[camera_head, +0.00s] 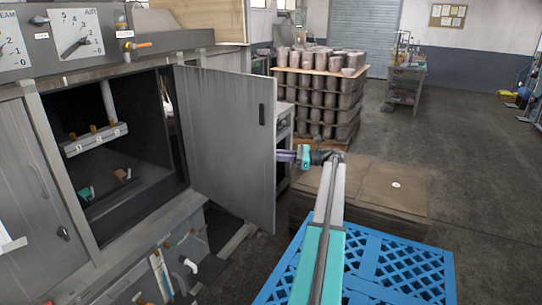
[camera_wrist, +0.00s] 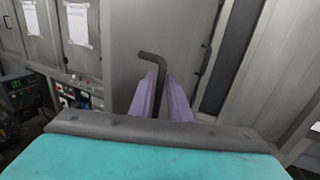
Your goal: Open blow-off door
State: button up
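The grey door (camera_head: 228,140) on the front of the machine stands swung well out from its opening. The dark interior (camera_head: 115,140) shows to its left. My gripper (camera_head: 287,156), with purple fingers, is just past the door's right edge and points left toward its outer side. In the wrist view a black L-shaped handle (camera_wrist: 153,57) rises between my two fingers (camera_wrist: 161,95), one on each side of it. The gap is narrow; I cannot tell whether they press on the handle. The handle's lower end is hidden.
A blue slatted pallet (camera_head: 400,262) lies below my arm at the front right. A low brown stack (camera_head: 380,190) is beyond it. Open floor (camera_head: 470,150) lies to the right.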

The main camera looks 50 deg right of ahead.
jog(key=b+v, duration=0.3)
jog(key=v, duration=0.9)
jog(key=shift+s+d, duration=0.15)
jog(key=shift+s, duration=0.15)
